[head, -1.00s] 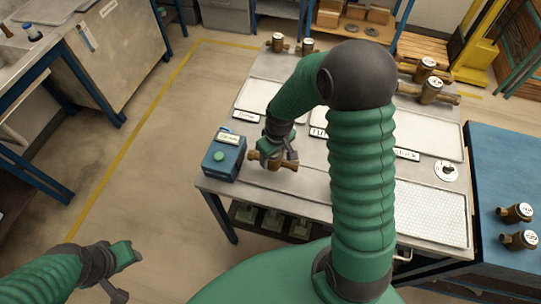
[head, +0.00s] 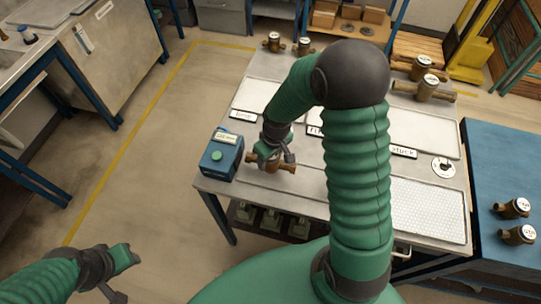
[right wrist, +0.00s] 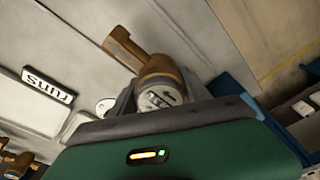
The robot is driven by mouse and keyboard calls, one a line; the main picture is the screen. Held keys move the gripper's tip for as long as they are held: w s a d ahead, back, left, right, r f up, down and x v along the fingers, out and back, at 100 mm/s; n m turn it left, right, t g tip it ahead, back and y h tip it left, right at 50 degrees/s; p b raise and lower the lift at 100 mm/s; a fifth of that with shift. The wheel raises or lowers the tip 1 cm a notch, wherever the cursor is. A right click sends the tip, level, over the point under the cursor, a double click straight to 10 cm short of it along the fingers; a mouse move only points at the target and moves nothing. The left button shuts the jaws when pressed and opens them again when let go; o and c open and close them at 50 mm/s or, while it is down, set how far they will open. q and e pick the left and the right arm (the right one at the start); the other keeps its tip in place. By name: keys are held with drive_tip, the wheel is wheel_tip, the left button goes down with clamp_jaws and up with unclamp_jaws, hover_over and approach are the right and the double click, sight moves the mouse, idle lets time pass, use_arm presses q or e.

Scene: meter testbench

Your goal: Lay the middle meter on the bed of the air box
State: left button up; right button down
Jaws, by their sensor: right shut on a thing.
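My right gripper (head: 272,156) is shut on a brass meter (head: 284,166) at the bench's front left, just right of the blue air box (head: 221,157) with its green button. In the right wrist view the held meter (right wrist: 157,78) shows a pale round dial with dark marks and a brass pipe end. The gripper hides part of its body, and I cannot tell whether it touches the surface below. My left gripper (head: 122,276) is open and empty over the floor, lower left.
On the bench (head: 211,187) are pale trays, a white perforated plate (head: 430,210) and label plates, one reading "stuck" (head: 403,152). Two meters stand at the back left, two at the back right (head: 427,87). A blue table (head: 495,165) at right holds two more meters (head: 513,208).

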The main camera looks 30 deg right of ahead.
drive_tip(key=shift+a+r, duration=0.1)
drive_tip(key=shift+a, duration=0.15)
drive_tip(key=shift+d+f, duration=0.1)
drive_tip(key=shift+f, duration=0.35)
drive_tip(key=shift+f+b, duration=0.45)
drive_tip(key=shift+b, duration=0.1)
unclamp_jaws()
idle(0.4)
